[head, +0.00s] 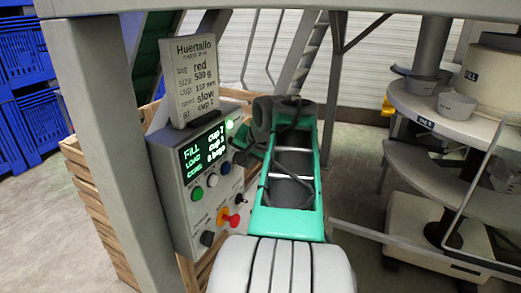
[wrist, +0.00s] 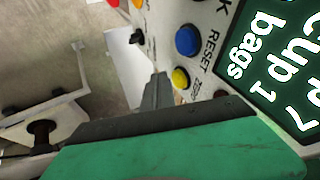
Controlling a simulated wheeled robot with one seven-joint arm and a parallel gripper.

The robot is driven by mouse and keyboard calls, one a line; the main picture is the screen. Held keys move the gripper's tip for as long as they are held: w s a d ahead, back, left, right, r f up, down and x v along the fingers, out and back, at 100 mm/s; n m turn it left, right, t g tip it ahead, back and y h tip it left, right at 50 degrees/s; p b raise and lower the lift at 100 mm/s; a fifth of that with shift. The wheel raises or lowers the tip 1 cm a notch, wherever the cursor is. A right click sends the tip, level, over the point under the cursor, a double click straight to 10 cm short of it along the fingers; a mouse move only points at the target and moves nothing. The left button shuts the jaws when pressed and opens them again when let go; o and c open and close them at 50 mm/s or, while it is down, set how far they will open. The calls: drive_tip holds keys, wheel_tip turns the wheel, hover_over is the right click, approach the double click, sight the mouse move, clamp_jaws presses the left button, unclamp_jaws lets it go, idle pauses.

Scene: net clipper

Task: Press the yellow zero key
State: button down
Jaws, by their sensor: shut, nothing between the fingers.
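The yellow zero key (wrist: 180,78) is a small round button on the pale control panel (head: 175,215), beside the blue reset button (wrist: 187,40). In the head view I cannot make the yellow key out; my gripper (head: 242,150) covers that part of the panel. In the wrist view my grey gripper fingers (wrist: 157,88) are closed together and empty. Their tips are just left of the yellow key in the picture. A small gap seems to show between them, but I cannot tell the depth.
The panel's lit display (head: 205,145) is above the buttons. An orange-yellow switch with a red knob (head: 232,219) and a black knob (head: 207,238) are lower down. A metal post (head: 95,120) stands left, a round shelf stand (head: 430,120) right.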

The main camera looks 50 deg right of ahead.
drive_tip(key=s+d+v, duration=0.1)
drive_tip(key=v, duration=1)
drive_tip(key=shift+s+f+p, duration=0.15)
drive_tip(key=shift+s+p, duration=0.2)
drive_tip(key=shift+p, duration=0.1)
